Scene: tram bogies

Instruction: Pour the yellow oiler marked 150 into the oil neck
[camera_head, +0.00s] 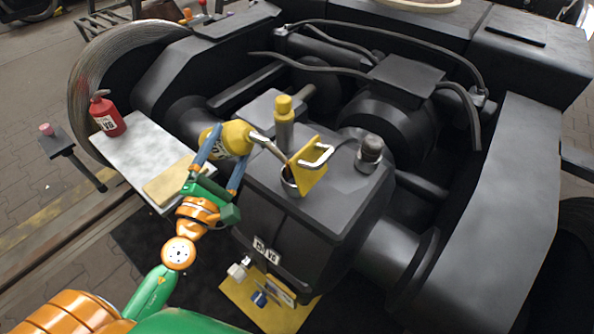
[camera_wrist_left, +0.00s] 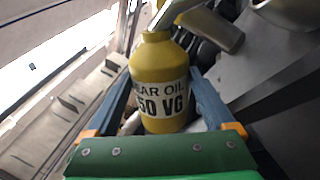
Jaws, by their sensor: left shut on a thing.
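My left gripper (camera_head: 226,152) is shut on a yellow oiler (camera_head: 235,137), one blue finger on each side of its body. The oiler is tilted, its grey spout pointing right and down toward the oil neck (camera_head: 289,181) on top of the dark gearbox. The spout tip is close to the neck's opening; I cannot tell whether it is inside, and no oil stream is clear. In the left wrist view the oiler (camera_wrist_left: 160,75) shows a label reading "EAR OIL" and "50 VG", its left edge cut off. My right gripper is not in view.
A yellow flap with a metal handle (camera_head: 312,168) stands raised beside the neck. A yellow-topped post (camera_head: 284,112) and a dark cap (camera_head: 370,150) rise nearby. A "150 VG" plate (camera_head: 266,250) marks the gearbox.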

